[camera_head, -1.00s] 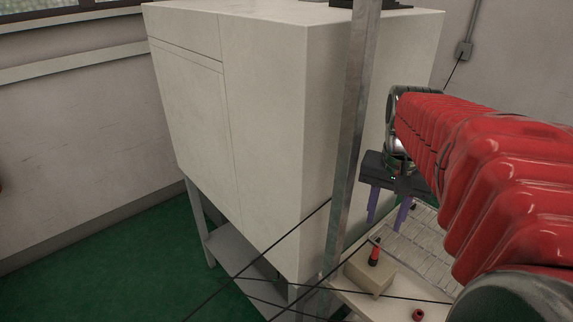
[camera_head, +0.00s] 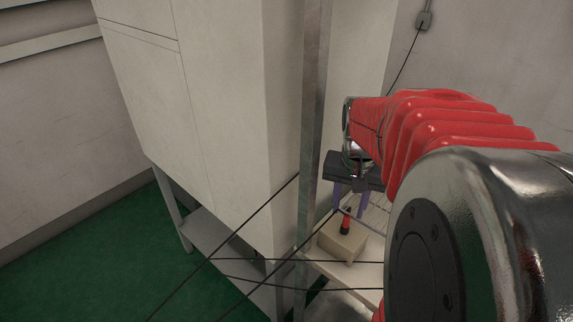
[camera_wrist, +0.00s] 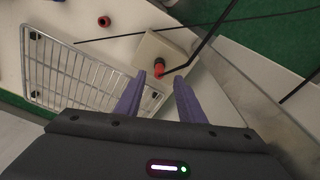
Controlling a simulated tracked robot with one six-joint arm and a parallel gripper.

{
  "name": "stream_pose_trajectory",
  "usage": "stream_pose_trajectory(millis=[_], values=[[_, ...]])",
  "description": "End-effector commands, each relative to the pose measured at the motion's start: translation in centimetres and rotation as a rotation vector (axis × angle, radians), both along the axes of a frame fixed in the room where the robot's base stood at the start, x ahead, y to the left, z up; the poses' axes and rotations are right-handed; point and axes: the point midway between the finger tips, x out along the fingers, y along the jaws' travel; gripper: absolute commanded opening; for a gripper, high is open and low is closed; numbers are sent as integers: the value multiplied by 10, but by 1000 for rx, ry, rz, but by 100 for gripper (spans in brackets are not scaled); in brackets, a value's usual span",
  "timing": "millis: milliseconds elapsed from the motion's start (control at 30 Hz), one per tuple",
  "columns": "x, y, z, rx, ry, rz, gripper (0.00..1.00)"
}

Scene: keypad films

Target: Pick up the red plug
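The red plug (camera_head: 345,226), with a dark upper part, stands upright on a small beige block (camera_head: 338,245) on the bench. In the wrist view the plug (camera_wrist: 159,67) shows on the beige block (camera_wrist: 148,50), just past the fingertips and roughly centred between them. My gripper (camera_head: 348,209) is above and behind the plug in the head view, its purple fingers pointing down. In the wrist view my gripper (camera_wrist: 159,78) is open, with nothing visibly held. The remaining height between fingertips and plug is hard to tell.
A wire rack (camera_wrist: 75,75) lies left of the block in the wrist view, with a second small red piece (camera_wrist: 104,21) beyond it. Thin black cables (camera_head: 235,262) cross the space. A metal post (camera_head: 312,120) and a large pale cabinet (camera_head: 215,110) stand to the left.

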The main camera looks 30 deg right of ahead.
Motion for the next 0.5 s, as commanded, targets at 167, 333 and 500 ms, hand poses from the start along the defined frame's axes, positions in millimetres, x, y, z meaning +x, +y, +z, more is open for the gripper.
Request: stream_pose_trajectory(millis=[167,333,500], values=[[0,-2,-25,2,3,0,36],[1,-4,-39,2,3,0,36],[2,-4,-39,1,1,-1,36]])
